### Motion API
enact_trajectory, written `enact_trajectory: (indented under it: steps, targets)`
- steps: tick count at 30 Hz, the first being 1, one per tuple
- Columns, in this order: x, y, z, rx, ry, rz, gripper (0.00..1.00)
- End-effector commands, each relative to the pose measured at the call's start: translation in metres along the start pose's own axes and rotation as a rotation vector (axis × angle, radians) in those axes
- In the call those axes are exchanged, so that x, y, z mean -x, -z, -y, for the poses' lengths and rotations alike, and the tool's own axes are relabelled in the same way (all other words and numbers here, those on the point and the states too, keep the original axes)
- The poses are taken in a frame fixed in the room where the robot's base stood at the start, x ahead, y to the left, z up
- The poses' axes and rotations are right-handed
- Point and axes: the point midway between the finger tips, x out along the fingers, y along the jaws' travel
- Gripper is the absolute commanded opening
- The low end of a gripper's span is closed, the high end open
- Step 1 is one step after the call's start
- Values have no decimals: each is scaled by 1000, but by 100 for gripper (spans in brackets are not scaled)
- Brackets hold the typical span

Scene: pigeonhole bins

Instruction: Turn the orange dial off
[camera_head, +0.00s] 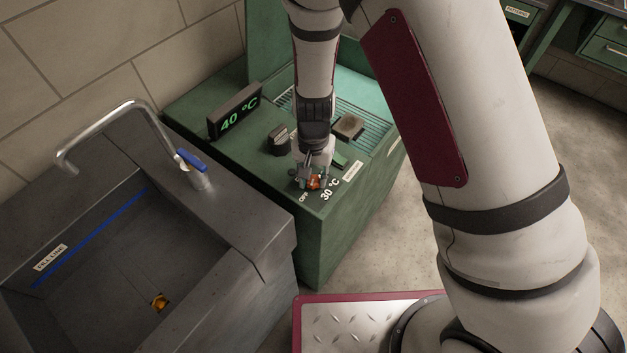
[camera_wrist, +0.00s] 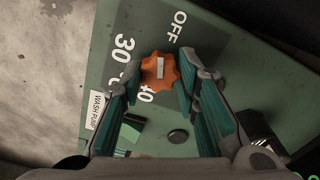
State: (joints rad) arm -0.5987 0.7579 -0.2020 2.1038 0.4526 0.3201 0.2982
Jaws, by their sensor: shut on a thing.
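The orange dial (camera_head: 314,183) sits on the front part of the green cabinet top (camera_head: 325,215), partly hidden by my gripper in the head view. In the wrist view, the scalloped dial (camera_wrist: 160,72) has a white mark on its face. "OFF" is printed to its upper right, "30 °C" to its left and "40" below left. I cannot tell which label the mark points to. My gripper (camera_wrist: 159,80) reaches down over the dial, one finger on each side, and is shut on it. The display (camera_head: 236,113) reads 40 °C in green.
A dark knob (camera_head: 279,139) stands behind my gripper. A brownish block (camera_head: 348,126) rests by the grating. A "WASH PUMP" label (camera_wrist: 97,109) is left of the dial. A dark sink (camera_head: 110,255) with a blue-handled tap (camera_head: 191,160) stands to the left. Open floor lies to the right.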

Motion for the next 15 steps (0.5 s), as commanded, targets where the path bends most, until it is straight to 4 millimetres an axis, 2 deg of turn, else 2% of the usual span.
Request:
enact_trajectory:
  steps: [5, 6, 7, 15]
  targets:
    - [2, -3, -1, -290, -2, 0, 0]
    - [1, -1, -1, -294, -1, 1, 36]
    - [0, 0, 0, -290, 0, 1, 42]
    - [0, 0, 0, -284, 0, 1, 44]
